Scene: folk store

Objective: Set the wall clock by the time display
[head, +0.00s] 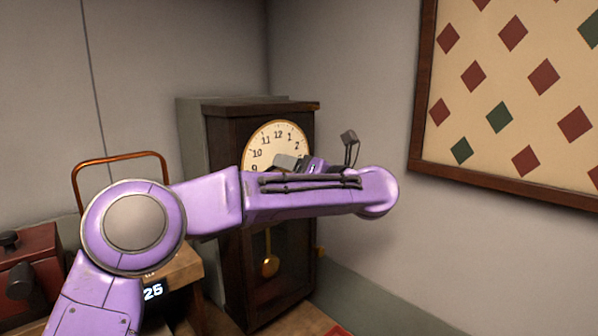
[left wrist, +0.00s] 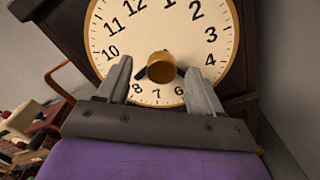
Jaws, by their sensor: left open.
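The wall clock (head: 228,145) is a dark wooden pendulum case with a cream dial (head: 277,135). My purple left arm covers the dial's lower part in the head view. In the left wrist view the dial (left wrist: 110,45) shows a brass knob (left wrist: 161,67) at its centre. My left gripper (left wrist: 162,82) is open, one finger on each side below the knob; contact cannot be told. It shows partly in the head view (head: 300,163). The time display (head: 153,292) reads "25" at its visible end; my arm hides the rest.
A brass pendulum (head: 270,265) hangs in the clock's lower case. A red box-like object (head: 30,265) stands at the left, near a copper-coloured rail (head: 120,158). A framed diamond-pattern panel (head: 520,90) hangs on the right wall.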

